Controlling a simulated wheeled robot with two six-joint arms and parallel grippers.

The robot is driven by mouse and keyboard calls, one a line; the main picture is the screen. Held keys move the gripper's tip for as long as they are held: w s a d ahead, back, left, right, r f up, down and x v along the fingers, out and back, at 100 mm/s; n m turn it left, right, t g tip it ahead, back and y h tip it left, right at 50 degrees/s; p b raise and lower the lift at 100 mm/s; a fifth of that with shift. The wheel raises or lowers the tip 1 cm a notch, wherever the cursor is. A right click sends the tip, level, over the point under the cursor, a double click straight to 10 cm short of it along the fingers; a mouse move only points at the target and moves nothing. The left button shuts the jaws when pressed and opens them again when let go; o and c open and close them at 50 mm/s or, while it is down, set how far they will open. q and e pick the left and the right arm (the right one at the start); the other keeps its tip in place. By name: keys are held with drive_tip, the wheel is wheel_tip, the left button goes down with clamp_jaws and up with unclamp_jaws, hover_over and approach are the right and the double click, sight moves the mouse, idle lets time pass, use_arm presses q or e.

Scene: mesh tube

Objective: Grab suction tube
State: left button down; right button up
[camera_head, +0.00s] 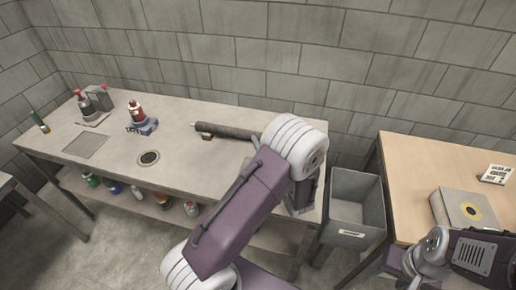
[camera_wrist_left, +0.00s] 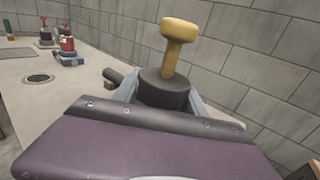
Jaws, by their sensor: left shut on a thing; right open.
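The suction tube (camera_head: 226,130) is a dark ribbed hose lying towards the back of the grey workbench; its right part runs behind my left arm. In the left wrist view, my left gripper (camera_wrist_left: 164,96) is shut with its grey fingers on both sides of a round black tube end (camera_wrist_left: 166,84). A yellow knob (camera_wrist_left: 178,38) stands up from that black end. A dark piece of the hose (camera_wrist_left: 114,75) shows to its left. My right gripper (camera_head: 396,264) is open at the lower right, partly hidden, beside the wooden table.
The grey workbench (camera_head: 185,165) carries red-topped bottles (camera_head: 137,112) and a round drain (camera_head: 149,158). A grey bin (camera_head: 353,235) stands between it and the wooden table (camera_head: 420,165). That table holds a metal box (camera_head: 462,207) and a white card (camera_head: 494,174). A block wall closes the back.

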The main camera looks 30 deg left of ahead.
use_arm(q)
drive_tip(key=w+d+r, duration=0.5)
drive_tip(key=d, duration=0.3)
drive_tip(key=shift+r, duration=0.25)
